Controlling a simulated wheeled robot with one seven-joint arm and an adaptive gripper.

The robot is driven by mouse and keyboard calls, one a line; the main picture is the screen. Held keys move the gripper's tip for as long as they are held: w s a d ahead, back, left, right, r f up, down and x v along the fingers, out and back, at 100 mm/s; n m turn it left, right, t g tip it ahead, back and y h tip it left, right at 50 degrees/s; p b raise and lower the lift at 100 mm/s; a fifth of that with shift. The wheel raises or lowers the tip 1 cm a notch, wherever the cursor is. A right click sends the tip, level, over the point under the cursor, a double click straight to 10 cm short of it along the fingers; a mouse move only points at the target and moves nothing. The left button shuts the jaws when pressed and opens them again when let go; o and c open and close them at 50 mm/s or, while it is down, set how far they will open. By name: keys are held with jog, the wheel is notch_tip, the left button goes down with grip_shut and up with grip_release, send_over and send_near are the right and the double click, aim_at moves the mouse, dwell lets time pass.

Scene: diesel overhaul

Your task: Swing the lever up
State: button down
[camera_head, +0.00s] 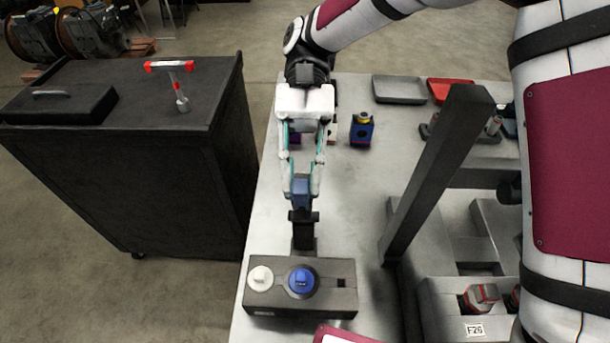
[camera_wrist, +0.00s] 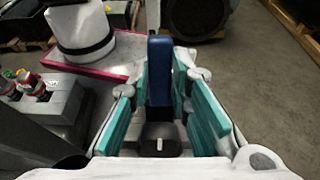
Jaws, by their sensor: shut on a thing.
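The lever has a blue grip (camera_head: 301,191) on a black lower part (camera_head: 303,229), just behind a dark grey control box (camera_head: 335,305). My gripper (camera_head: 302,187) comes from above and is shut on the blue grip, with a finger on each side. In the wrist view, the blue grip (camera_wrist: 159,72) stands between the teal finger pads, and a black block (camera_wrist: 160,141) shows nearer the camera. My fingers hide part of the grip's sides.
The box carries a white button (camera_head: 260,277) and a blue knob (camera_head: 302,281). A dark slanted post (camera_head: 438,170) rises to the right. A blue block (camera_head: 361,131) and a grey tray (camera_head: 399,89) sit farther back. A black cabinet (camera_head: 190,160) stands left, across a floor gap.

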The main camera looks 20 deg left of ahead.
jog(key=shift+w, duration=0.1)
dwell(0.3)
jog(key=c, duration=1.5)
grip_release()
jog(key=shift+r, duration=4.95)
